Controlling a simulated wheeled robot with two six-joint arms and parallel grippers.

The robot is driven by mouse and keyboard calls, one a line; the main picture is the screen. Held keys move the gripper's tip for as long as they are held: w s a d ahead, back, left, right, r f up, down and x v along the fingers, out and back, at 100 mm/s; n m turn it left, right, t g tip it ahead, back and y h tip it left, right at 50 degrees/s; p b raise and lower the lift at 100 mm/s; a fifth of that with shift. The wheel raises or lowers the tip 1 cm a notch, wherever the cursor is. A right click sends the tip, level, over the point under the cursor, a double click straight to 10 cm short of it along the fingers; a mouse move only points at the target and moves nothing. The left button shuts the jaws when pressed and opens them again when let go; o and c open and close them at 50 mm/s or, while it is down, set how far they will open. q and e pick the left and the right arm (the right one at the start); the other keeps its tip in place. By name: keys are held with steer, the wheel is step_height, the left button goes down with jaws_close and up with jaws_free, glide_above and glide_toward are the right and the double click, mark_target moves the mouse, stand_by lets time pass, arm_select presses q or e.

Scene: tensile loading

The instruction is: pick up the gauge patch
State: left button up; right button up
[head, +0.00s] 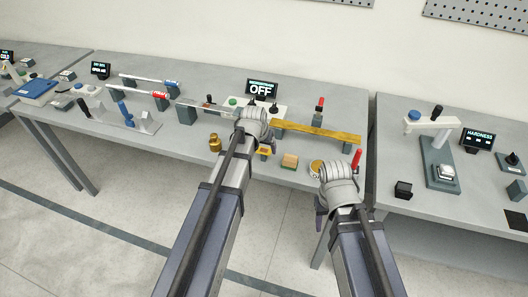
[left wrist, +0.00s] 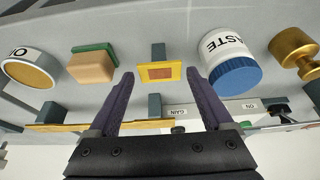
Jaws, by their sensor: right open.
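The gauge patch (left wrist: 160,72) is a small yellow rectangle with a red centre, seen in the left wrist view by a small grey block (left wrist: 158,50). In the head view the patch (head: 265,151) shows just below my left gripper (head: 254,122). The left gripper (left wrist: 160,90) is open in the left wrist view, its two dark fingers on either side of the patch in the picture. Nothing is gripped, and contact cannot be told. My right gripper (head: 337,185) is open and empty near the table's front edge; its fingertips are mostly hidden.
A long yellow bar (head: 318,131) lies behind.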

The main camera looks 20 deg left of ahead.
mark_target(263, 152)
arm_select(q)
steer(key=c, duration=1)
steer(key=shift+r, duration=0.15)
steer(key=shift+c, duration=0.2)
step_height(263, 152, up, 10)
steer(key=p, duration=1)
